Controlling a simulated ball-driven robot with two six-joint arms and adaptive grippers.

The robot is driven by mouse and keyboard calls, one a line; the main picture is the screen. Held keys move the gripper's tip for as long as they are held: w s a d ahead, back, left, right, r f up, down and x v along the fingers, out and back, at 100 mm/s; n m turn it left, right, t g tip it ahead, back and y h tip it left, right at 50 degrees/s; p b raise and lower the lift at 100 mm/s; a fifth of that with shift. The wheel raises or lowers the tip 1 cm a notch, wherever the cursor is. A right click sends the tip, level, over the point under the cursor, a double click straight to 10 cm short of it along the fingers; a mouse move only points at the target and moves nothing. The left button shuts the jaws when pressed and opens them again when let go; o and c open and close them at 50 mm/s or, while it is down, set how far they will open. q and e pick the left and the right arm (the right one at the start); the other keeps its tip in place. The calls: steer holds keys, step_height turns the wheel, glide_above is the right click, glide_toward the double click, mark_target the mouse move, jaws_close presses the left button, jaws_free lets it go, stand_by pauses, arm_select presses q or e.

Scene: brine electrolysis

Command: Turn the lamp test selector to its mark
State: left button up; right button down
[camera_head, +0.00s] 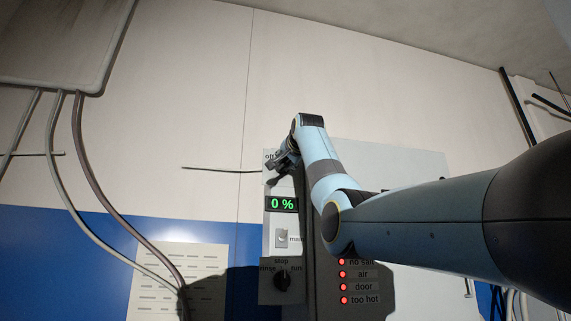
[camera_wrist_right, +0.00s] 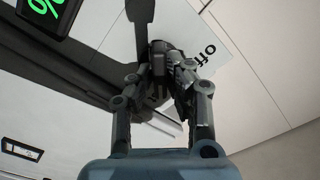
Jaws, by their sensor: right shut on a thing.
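My right gripper (camera_head: 279,171) is at the top left of a grey control panel (camera_head: 268,232), beside a printed "off" label. In the right wrist view its fingers (camera_wrist_right: 160,77) are closed around a small dark knob, which fits the lamp test selector. The fingers hide most of this knob, and I cannot read where its pointer stands. The "off" label (camera_wrist_right: 205,55) shows just right of the fingers in that view. My left gripper is not in view.
Below the gripper are a green "0 %" display (camera_head: 282,204), a main switch (camera_head: 281,238) and a black rinse-stop-run knob (camera_head: 282,281). Several red lamps (camera_head: 343,274) glow at the right, below my arm. A vented plate (camera_head: 172,280) and cables (camera_head: 100,215) are at the left.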

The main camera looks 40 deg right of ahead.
steer(key=shift+f, duration=0.1)
steer(key=c, duration=1.3)
jaws_free()
steer(key=shift+s, duration=0.1)
steer(key=v, duration=1.1)
steer(key=shift+s+a, duration=0.2)
steer(key=shift+s, duration=0.1)
